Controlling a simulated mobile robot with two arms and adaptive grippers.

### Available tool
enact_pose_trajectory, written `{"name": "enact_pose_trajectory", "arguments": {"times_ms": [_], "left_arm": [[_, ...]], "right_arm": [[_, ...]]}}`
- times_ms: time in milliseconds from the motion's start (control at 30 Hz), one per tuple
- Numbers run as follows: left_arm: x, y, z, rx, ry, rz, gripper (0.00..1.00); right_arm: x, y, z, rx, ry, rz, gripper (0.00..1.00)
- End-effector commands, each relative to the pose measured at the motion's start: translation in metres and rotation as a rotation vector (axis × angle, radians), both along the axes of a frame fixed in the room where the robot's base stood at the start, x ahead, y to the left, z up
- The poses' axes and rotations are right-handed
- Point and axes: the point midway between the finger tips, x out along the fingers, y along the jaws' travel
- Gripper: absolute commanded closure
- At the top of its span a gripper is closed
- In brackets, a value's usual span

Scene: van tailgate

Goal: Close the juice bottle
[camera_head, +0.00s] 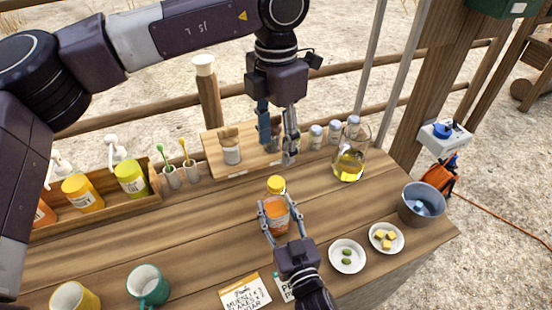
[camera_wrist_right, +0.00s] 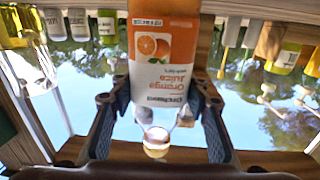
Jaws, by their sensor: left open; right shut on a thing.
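The orange juice bottle (camera_head: 277,212) stands upright on the wooden table, with a yellow cap (camera_head: 276,185) at its top. I cannot tell whether the cap is fully screwed down. My right gripper (camera_head: 275,220) is shut around the bottle's body from the front. My left gripper (camera_head: 277,150) is open, above and behind the bottle. Its fingers point down and hold nothing.
A wooden box (camera_head: 150,178) of bottles is at the left. Two small plates (camera_head: 347,268) (camera_head: 399,243) and a metal bucket (camera_head: 410,207) are at the right. Mugs (camera_head: 150,290) stand front left.

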Motion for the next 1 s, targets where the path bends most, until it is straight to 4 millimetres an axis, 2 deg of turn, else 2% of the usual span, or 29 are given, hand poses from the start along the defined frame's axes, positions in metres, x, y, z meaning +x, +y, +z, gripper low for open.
{"name": "enact_pose_trajectory", "arguments": {"times_ms": [133, 433, 467, 500, 633, 1000], "left_arm": [[-0.0005, -0.0005, 0.0132, -0.001, 0.001, -0.002, 0.52], [-0.0006, -0.0004, 0.0156, 0.0, 0.001, -0.001, 0.52], [-0.0006, -0.0004, 0.0155, 0.0, 0.001, -0.001, 0.52], [-0.0005, -0.0003, 0.0155, 0.0, 0.001, -0.001, 0.52], [-0.0006, -0.0002, 0.0153, 0.0, 0.001, -0.001, 0.52], [-0.0004, -0.0001, 0.0151, 0.0, 0.001, -0.001, 0.52]], "right_arm": [[0.0001, 0.0001, 0.0006, 0.0, -0.001, 0.0, 1.0], [0.0001, 0.0001, 0.0007, 0.001, -0.002, 0.0, 1.0], [0.0001, 0.0001, 0.0007, 0.001, -0.002, 0.0, 0.56], [0.0001, 0.0001, 0.0007, 0.0, -0.001, 0.0, 0.51], [0.0001, 0.0001, 0.0006, 0.0, -0.001, 0.0, 0.37], [-0.0041, -0.0014, -0.0004, 0.0, 0.0, 0.0, 0.36]]}}
